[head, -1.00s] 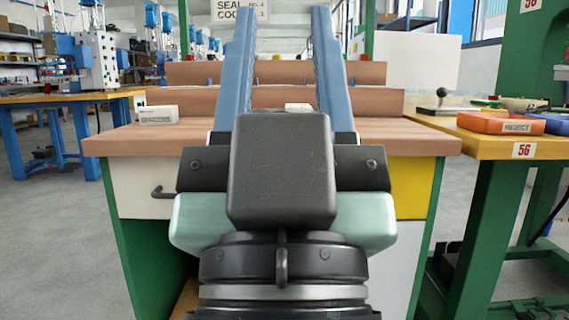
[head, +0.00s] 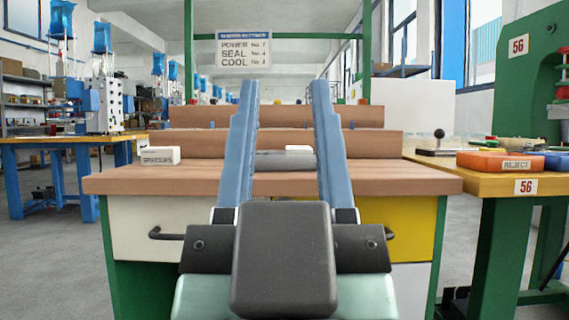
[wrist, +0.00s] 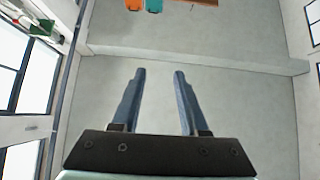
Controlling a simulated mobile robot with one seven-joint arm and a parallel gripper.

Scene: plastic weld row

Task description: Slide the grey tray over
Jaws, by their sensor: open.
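My gripper (head: 284,85) is open and empty in the head view. Its two blue fingers stand well apart and point forward and up in front of the wooden bench (head: 140,182). Between the fingers, on the bench top, a flat grey piece (head: 284,162) shows that looks like the grey tray; the fingers hide its sides, and no contact with it can be made out. In the wrist view the open gripper (wrist: 159,72) has only a plain grey surface behind it, and the tray does not show there.
A small white labelled box (head: 160,155) sits at the bench's left. Long brown ledges (head: 370,143) run along its back, with another white object (head: 299,148) by the tray. At right, a yellow-topped table holds an orange REJECT bin (head: 500,162) and a blue bin (head: 557,160).

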